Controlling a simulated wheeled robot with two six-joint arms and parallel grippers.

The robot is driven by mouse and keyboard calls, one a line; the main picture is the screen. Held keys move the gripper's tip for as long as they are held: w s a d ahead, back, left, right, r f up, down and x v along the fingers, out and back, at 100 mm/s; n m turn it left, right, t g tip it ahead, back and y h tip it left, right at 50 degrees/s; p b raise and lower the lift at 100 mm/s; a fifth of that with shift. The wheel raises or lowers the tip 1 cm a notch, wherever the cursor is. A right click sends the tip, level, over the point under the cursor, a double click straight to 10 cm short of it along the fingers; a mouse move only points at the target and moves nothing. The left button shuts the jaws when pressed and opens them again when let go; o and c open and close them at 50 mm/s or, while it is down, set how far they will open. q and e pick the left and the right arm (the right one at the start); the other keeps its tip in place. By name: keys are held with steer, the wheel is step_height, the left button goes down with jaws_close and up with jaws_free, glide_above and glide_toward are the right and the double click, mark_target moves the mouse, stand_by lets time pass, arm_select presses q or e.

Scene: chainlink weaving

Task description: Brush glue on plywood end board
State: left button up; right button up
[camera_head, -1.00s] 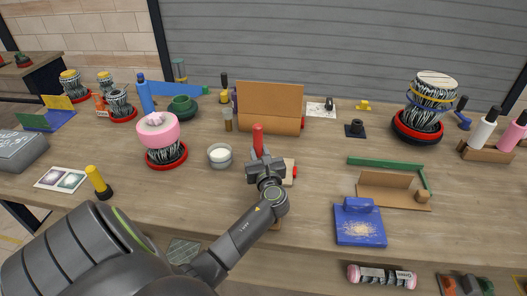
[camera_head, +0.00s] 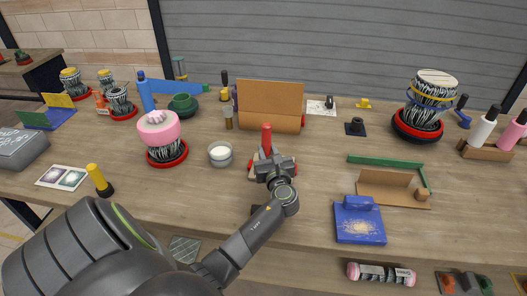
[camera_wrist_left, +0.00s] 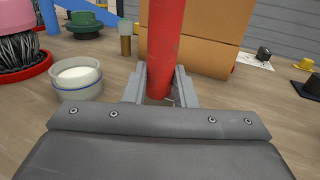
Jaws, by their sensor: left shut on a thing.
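My left gripper (camera_head: 272,163) is shut on a red-handled tool (camera_head: 266,137), which stands up from between the jaws. In the left wrist view the red handle (camera_wrist_left: 165,45) sits between the two grey fingers; its lower end and any bristles are hidden. A clear pot of white stuff, likely glue (camera_head: 220,154), stands left of the gripper and also shows in the left wrist view (camera_wrist_left: 78,77). A small pale piece with red ends (camera_head: 292,168) lies under the gripper, mostly covered; I cannot tell whether it is the plywood end board. My right gripper is not in view.
A brown panelled stand (camera_head: 270,95) is behind the gripper. A pink-topped drum (camera_head: 160,135) stands to the left. A blue block (camera_head: 359,222), a brown board (camera_head: 385,188) and a green bar (camera_head: 385,162) lie to the right.

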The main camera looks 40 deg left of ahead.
arm_select(q)
steer(key=shift+w+d, duration=0.35)
steer(key=shift+d, duration=0.25)
steer(key=shift+w+d, duration=0.35)
steer(key=shift+d, duration=0.2)
steer(key=shift+w+d, duration=0.35)
steer(key=shift+d, duration=0.25)
steer(key=shift+w+d, duration=0.4)
steer(key=shift+d, duration=0.25)
steer(key=shift+w+d, duration=0.4)
steer(key=shift+d, duration=0.25)
steer(key=shift+a, duration=0.1)
steer(key=shift+s+a+r+p, duration=0.1)
steer(key=shift+s+a+p, duration=0.2)
steer(key=shift+a, duration=0.1)
steer(key=shift+s+a+p, duration=0.55)
steer(key=shift+a, duration=0.25)
steer(key=shift+s+a+p, duration=0.3)
steer(key=shift+a+p, duration=0.1)
steer(key=shift+a, duration=0.15)
steer(key=shift+s+a+p, duration=0.25)
steer(key=shift+a+p, duration=0.1)
steer(key=shift+a, duration=0.15)
steer(key=shift+s+a+p, duration=0.5)
steer(key=shift+s+a, duration=0.15)
steer(key=shift+a, duration=0.35)
steer(key=shift+s+a+p, duration=0.45)
steer(key=shift+s+a, duration=0.15)
steer(key=shift+a, duration=0.35)
